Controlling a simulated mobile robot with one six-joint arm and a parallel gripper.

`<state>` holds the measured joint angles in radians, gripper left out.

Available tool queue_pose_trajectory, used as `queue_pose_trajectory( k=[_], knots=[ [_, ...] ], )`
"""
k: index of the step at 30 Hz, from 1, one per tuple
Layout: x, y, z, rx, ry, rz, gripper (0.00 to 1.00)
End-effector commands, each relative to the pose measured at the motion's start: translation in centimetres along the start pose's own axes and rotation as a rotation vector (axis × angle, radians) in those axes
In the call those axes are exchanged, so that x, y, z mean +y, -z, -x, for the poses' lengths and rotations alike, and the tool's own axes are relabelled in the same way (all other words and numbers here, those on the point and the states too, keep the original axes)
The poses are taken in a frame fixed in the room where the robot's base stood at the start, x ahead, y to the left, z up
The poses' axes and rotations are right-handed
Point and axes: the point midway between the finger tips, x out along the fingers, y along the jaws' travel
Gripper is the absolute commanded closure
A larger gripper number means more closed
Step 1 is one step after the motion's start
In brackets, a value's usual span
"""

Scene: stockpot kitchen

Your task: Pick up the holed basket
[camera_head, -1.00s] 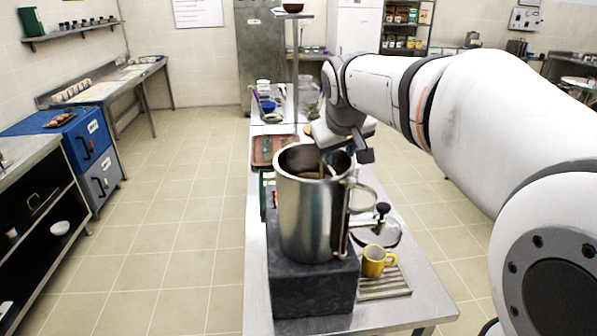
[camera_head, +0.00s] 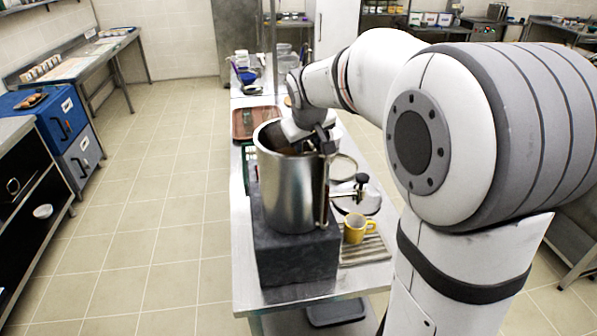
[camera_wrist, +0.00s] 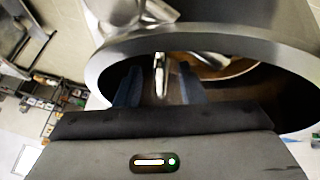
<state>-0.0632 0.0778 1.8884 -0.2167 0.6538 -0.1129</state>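A tall metal stockpot (camera_head: 288,190) stands upright on a dark block. Its open rim (camera_wrist: 215,37) shows in the wrist view, with a brown rounded surface (camera_wrist: 232,68) and shiny metal pieces inside. My gripper (camera_head: 318,142) is at the pot's mouth in the head view. In the wrist view, my gripper's (camera_wrist: 159,82) two bluish fingers are apart and reach inside the rim. A thin, pale upright piece (camera_wrist: 160,75) shows between them; I cannot tell whether they touch it. A green slatted thing (camera_head: 248,166) is mostly hidden behind the pot; I cannot tell whether it is the holed basket.
The dark block (camera_head: 294,250) stands on the metal table (camera_head: 243,285). A yellow mug (camera_head: 354,228) on a slatted rack and a round lid with a black knob (camera_head: 360,190) are to the right. A brown tray (camera_head: 256,122) lies behind. Floor is clear at left.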

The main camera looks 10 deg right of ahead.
Motion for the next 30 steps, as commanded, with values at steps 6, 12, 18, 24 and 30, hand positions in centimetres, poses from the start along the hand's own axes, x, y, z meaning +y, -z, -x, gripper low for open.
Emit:
queue_pose_trajectory(
  k=[6, 12, 18, 24, 30],
  knots=[
    [0.04, -0.03, 0.01, -0.001, 0.0, -0.001, 0.82],
    [0.06, -0.04, 0.02, -0.001, 0.0, -0.001, 0.98],
    [0.08, -0.05, 0.01, -0.001, 0.0, -0.002, 1.0],
    [0.11, -0.07, 0.0, -0.002, -0.001, -0.002, 1.0],
    [0.15, -0.04, 0.04, -0.001, -0.001, -0.003, 1.0]
  ],
)
